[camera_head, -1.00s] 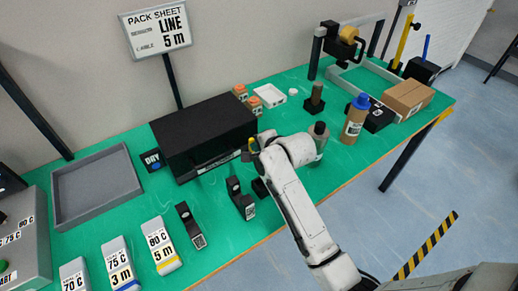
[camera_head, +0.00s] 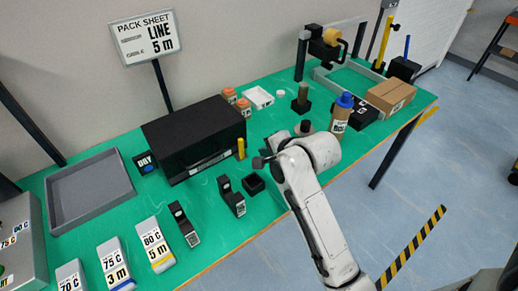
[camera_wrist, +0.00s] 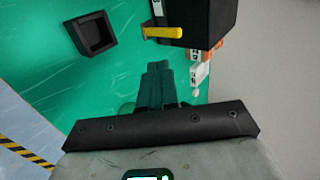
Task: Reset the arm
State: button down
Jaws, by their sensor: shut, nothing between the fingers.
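My gripper (camera_head: 260,162) is shut and empty above the green table, just right of the black box's yellow handle (camera_head: 240,148) and apart from it in the picture. My white arm (camera_head: 315,215) reaches in from the lower right and hides part of the table. In the wrist view my closed dark fingers (camera_wrist: 158,72) point at the green surface. The yellow handle also shows there (camera_wrist: 163,32), above the fingertips on the black box (camera_wrist: 212,18).
A small open black holder (camera_head: 253,184) and two black stands (camera_head: 231,196) sit near the table's front. A bottle with a blue cap (camera_head: 341,112) and a cardboard box (camera_head: 390,96) are at right. A grey tray (camera_head: 92,215) and labelled packs are at left.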

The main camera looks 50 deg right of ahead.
jog(key=shift+s+r, duration=0.15)
jog(key=s+a+f+n+g, duration=0.1)
jog(key=s+a+f+n, duration=0.1)
jog(key=a+n, duration=0.1)
jog(key=s+a+f+n+g+y, duration=0.1)
jog(key=s+a+f+n, duration=0.2)
jog(key=s+a+f+n+g+y, duration=0.1)
jog(key=s+a+f+n+g, duration=0.1)
jog(key=s+a+f+n, duration=0.1)
jog(key=shift+s+f+n, duration=0.15)
jog(key=shift+f+n, duration=0.05)
jog(key=shift+n, duration=0.2)
jog(key=s+a+f+n+g, duration=0.2)
jog(key=s+a+n, duration=0.1)
jog(key=s+n, duration=0.2)
jog(key=s+a+f+n+g, duration=0.2)
jog(key=s+a+n, duration=0.1)
jog(key=s+n, duration=0.2)
jog(key=shift+s+f+n+g+y, duration=0.3)
jog(key=shift+s+f+n, duration=0.1)
jog(key=shift+s, duration=0.7)
